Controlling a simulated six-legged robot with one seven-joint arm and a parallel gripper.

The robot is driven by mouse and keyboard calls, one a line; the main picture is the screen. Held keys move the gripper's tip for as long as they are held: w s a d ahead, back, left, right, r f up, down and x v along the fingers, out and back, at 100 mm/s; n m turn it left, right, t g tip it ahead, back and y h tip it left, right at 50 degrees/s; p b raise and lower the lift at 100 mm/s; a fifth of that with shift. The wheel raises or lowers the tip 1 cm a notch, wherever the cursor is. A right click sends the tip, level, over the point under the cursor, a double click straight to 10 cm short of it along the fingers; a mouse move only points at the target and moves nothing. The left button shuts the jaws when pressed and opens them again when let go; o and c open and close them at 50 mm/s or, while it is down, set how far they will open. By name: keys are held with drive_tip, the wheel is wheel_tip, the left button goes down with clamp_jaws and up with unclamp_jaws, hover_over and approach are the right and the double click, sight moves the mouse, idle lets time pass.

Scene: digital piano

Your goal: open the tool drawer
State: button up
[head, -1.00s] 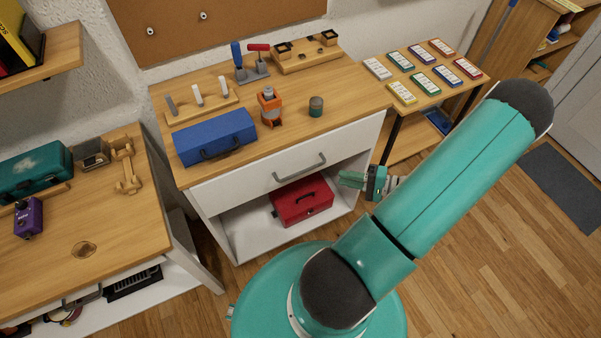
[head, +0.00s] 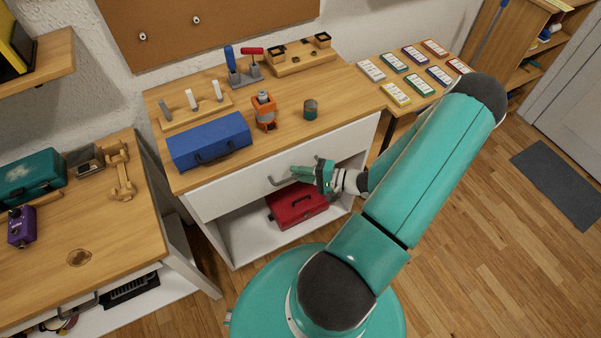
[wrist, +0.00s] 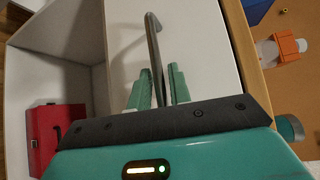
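The tool drawer (head: 232,193) is the white front under the workbench top, and it looks shut. Its bar handle (head: 277,183) shows at the left of my gripper in the head view. My gripper (head: 298,173) is at the drawer front, by the right part of the handle, which it partly hides. In the wrist view the metal handle (wrist: 153,50) runs down toward the space between my two green fingers (wrist: 158,88). The fingers are apart, one on each side of the handle's line. I cannot tell whether either finger touches the handle.
A red toolbox (head: 297,204) sits on the open shelf below the drawer. A blue toolbox (head: 209,141), an orange bottle-like item (head: 264,112) and a small jar (head: 310,109) stand on the benchtop (head: 300,134). A side table with coloured cards is at the right.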

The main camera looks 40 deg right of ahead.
drive_tip(key=shift+c, duration=0.4)
clamp_jaws()
drive_tip(key=shift+s, duration=0.15)
drive_tip(key=s+a, duration=0.3)
drive_tip(key=s, duration=0.7)
drive_tip(key=s+a, duration=0.3)
drive_tip(key=s, duration=0.8)
drive_tip(key=shift+a, duration=0.15)
drive_tip(key=shift+o, duration=0.4)
unclamp_jaws()
